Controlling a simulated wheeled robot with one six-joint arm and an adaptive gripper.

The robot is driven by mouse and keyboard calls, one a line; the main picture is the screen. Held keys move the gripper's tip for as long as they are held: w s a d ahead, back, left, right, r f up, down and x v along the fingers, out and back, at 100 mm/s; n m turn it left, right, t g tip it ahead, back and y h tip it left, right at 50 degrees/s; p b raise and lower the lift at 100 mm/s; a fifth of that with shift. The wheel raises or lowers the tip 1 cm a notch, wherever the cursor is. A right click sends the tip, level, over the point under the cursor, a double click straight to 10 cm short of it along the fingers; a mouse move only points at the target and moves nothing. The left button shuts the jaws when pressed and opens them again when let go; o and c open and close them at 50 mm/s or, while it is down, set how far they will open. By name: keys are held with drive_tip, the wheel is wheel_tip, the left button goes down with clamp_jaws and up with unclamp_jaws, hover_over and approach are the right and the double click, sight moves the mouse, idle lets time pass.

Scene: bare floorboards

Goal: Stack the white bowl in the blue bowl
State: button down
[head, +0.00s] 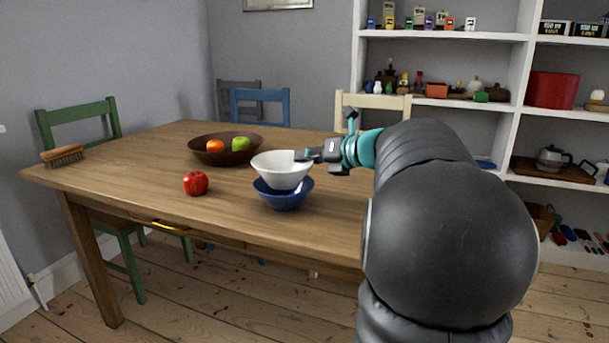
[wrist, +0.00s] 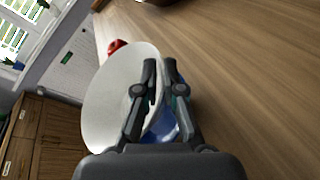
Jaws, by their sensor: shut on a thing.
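The white bowl (head: 281,172) is upright and sits over the blue bowl (head: 283,196) in the head view, its lower part inside or just above the blue rim; I cannot tell whether it rests there. The blue bowl stands on the wooden table. My gripper (head: 302,156) is shut on the right rim of the white bowl. In the wrist view, my gripper (wrist: 159,66) has its fingers at the rim of the white bowl (wrist: 110,102), and a part of the blue bowl (wrist: 171,128) shows below, between the fingers.
A red apple (head: 196,183) lies on the table (head: 120,165) left of the bowls. A brown bowl (head: 254,143) with fruit stands behind. A brush (head: 62,155) lies at the left end. Chairs surround the table; shelves (head: 445,35) stand behind. The table's left half has free room.

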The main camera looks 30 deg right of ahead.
sight(305, 178)
drive_tip(key=shift+f+b, duration=0.45)
drive_tip(key=shift+f, duration=1.65)
drive_tip(key=c, duration=1.3)
unclamp_jaws()
drive_tip(key=shift+f, duration=0.15)
drive_tip(key=shift+r, duration=0.25)
drive_tip(key=shift+s+d, duration=0.1)
drive_tip(key=shift+s, duration=0.05)
drive_tip(key=shift+s+d+r, duration=0.1)
drive_tip(key=shift+s+r, duration=0.05)
drive_tip(key=shift+s, duration=0.05)
drive_tip(key=p+v, duration=0.1)
drive_tip(key=v, duration=1)
drive_tip(key=shift+s, duration=0.15)
